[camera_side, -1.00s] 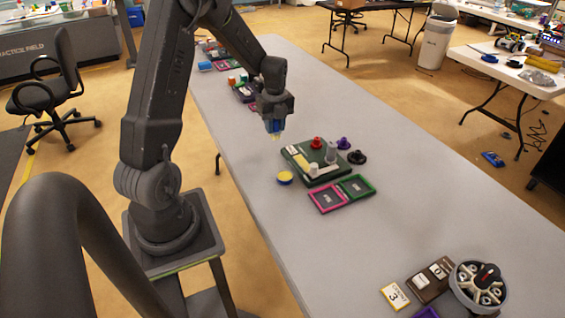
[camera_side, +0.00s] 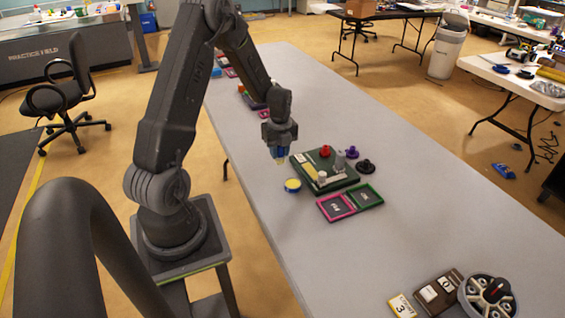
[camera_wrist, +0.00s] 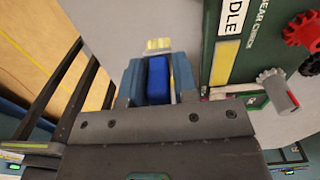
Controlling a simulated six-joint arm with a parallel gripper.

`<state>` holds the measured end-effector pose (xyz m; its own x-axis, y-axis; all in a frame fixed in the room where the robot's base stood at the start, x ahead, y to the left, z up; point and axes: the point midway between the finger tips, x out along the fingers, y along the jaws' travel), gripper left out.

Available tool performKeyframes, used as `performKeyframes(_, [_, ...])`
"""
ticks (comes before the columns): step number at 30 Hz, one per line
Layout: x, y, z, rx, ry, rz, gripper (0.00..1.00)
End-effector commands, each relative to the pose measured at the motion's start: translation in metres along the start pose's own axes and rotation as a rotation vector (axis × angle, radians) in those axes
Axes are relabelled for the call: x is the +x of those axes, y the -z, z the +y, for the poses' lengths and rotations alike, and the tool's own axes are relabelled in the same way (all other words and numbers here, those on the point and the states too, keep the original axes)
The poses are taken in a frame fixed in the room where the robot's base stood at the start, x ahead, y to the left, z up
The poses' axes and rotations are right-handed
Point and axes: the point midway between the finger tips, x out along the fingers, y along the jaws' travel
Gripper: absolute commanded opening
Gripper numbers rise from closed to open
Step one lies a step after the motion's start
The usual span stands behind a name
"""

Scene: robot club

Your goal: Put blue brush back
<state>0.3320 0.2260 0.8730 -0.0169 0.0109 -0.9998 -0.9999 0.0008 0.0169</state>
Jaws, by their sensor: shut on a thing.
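The blue brush (camera_side: 281,153) is held in my gripper (camera_side: 280,157), above the grey table and just left of the green board (camera_side: 340,183). In the wrist view its blue body (camera_wrist: 157,80) sits between the two fingers of my gripper (camera_wrist: 152,82), with a pale yellow end beyond them. In the side view the brush hangs downward, apart from the table. I cannot tell which spot belongs to the brush.
The green board carries a red gear (camera_side: 325,151) and grey and white posts. Pink (camera_side: 335,207) and green (camera_side: 365,195) frames lie in front. A round hub (camera_side: 487,297) is at near right. The mid-right table is clear.

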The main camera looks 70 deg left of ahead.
Motion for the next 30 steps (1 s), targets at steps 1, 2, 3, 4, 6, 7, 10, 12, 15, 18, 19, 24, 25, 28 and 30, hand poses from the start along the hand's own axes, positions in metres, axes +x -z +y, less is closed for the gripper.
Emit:
performKeyframes(1, [0.003, 0.003, -0.005, 0.001, -0.001, 0.001, 0.00])
performKeyframes(2, [0.004, 0.003, -0.006, 0.001, 0.000, 0.000, 0.00])
performKeyframes(3, [0.005, 0.004, -0.008, 0.001, 0.000, 0.000, 0.00])
performKeyframes(4, [0.007, 0.005, -0.009, 0.001, 0.000, 0.000, 0.00])
performKeyframes(6, [0.014, 0.005, -0.009, -0.001, -0.002, 0.001, 0.00])
performKeyframes(7, [0.018, 0.005, -0.009, -0.001, -0.002, 0.002, 0.00])
performKeyframes(10, [0.033, 0.005, -0.009, -0.001, -0.003, 0.002, 0.00])
performKeyframes(12, [0.041, 0.005, -0.009, -0.001, -0.002, 0.001, 0.00])
performKeyframes(15, [0.046, 0.005, -0.009, -0.001, -0.001, 0.000, 0.00])
performKeyframes(18, [0.046, 0.005, -0.010, -0.001, 0.000, 0.000, 0.00])
performKeyframes(19, [0.046, 0.005, -0.010, -0.001, 0.000, 0.000, 0.00])
performKeyframes(24, [0.048, 0.005, -0.009, -0.001, 0.000, 0.000, 0.00])
performKeyframes(25, [0.048, 0.005, -0.009, -0.001, 0.000, 0.000, 0.00])
performKeyframes(28, [0.049, 0.005, -0.010, -0.001, 0.000, -0.001, 0.34])
performKeyframes(30, [0.049, 0.005, -0.010, -0.001, 0.000, 0.000, 0.41])
